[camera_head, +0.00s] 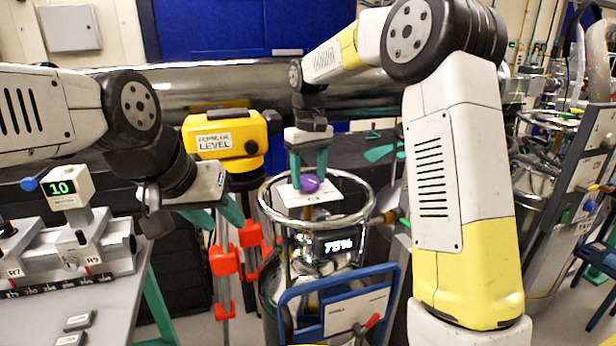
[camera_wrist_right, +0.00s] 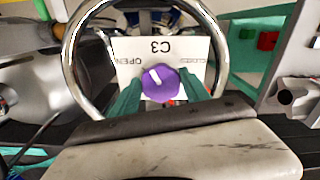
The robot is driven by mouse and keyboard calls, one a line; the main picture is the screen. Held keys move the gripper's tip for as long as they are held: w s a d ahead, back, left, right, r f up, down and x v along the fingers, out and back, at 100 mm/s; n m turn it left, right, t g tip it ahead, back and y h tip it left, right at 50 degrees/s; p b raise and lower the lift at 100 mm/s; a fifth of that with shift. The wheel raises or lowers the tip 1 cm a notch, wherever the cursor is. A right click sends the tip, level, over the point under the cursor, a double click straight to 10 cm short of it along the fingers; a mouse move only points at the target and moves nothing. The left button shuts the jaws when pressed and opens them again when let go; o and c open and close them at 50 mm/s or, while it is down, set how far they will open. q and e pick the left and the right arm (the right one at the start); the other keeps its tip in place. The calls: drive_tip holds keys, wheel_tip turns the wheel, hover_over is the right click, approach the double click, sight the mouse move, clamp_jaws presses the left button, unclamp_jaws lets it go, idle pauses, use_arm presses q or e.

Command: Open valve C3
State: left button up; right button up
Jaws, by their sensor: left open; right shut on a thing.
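Valve C3 is a round purple knob (camera_wrist_right: 160,83) with a white pointer mark, in front of a white plate (camera_wrist_right: 190,52) marked C3, with OPEN at the left and CLOSED at the right. The pointer leans up and to the left. My right gripper (camera_wrist_right: 162,90) has its green fingers on both sides of the knob and is shut on it. In the head view the purple knob (camera_head: 310,183) sits below the right gripper (camera_head: 309,178), inside a steel ring (camera_head: 366,208) on top of a vessel. My left gripper (camera_head: 222,211) is open, left of the vessel, away from the knob.
A display reading 75% (camera_head: 338,245) and a blue frame (camera_head: 290,300) are on the vessel's front. A yellow level (camera_head: 225,145) on a tripod stands behind my left gripper. A bench with a rail (camera_head: 70,262) is at the left. A large steel pipe (camera_head: 220,85) runs behind.

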sight(310, 180)
drive_tip(key=n, duration=0.5)
drive_tip(key=shift+w+d+r+n, duration=0.1)
drive_tip(key=shift+w+d+n, duration=0.1)
drive_tip(key=shift+n, duration=0.2)
idle(0.4)
drive_tip(key=o, duration=1.4)
wheel_tip(310, 180, up, 7)
drive_tip(key=shift+a+f, duration=0.1)
drive_tip(key=shift+f, duration=0.05)
drive_tip(key=shift+r, duration=0.5)
